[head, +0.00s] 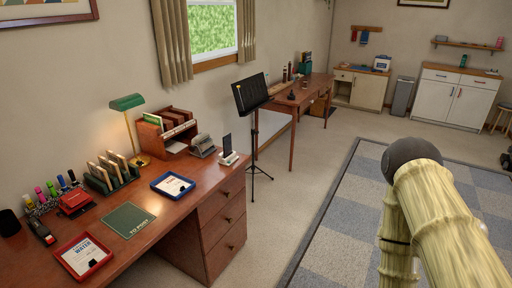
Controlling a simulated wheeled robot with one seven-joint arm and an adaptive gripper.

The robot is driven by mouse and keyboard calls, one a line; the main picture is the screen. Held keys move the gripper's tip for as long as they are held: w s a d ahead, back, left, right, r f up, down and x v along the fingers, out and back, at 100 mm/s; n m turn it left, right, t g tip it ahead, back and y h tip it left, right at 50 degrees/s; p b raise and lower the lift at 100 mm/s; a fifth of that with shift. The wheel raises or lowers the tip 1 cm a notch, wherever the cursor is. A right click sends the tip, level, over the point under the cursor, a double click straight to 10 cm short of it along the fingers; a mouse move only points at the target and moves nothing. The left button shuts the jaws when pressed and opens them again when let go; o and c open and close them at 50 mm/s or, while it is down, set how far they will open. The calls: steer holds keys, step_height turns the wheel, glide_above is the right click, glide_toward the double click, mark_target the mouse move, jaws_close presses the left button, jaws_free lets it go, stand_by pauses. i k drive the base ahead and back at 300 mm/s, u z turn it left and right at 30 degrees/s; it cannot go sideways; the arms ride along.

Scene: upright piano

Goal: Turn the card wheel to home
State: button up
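A small grey desk item (203,147) at the back right of the wooden desk may be the card wheel. It is too small here to tell its cards or which way it is turned. It stands between a wooden file sorter and a dark phone on a white stand (229,153). My arm shows at the right, with tan links and a dark rounded joint, over the rug and well apart from the desk. My gripper is not in view.
The desk (145,235) also holds a green lamp (128,102), file sorter (166,137), blue tray (173,184), red tray (83,255) and green mat (130,220). A black music stand (252,95) stands beyond its right end. The checkered rug (345,215) is clear.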

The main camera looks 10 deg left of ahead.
mark_target(203, 140)
steer(key=z, duration=0.6)
steer(key=i, duration=1.3)
steer(key=u, duration=1.7)
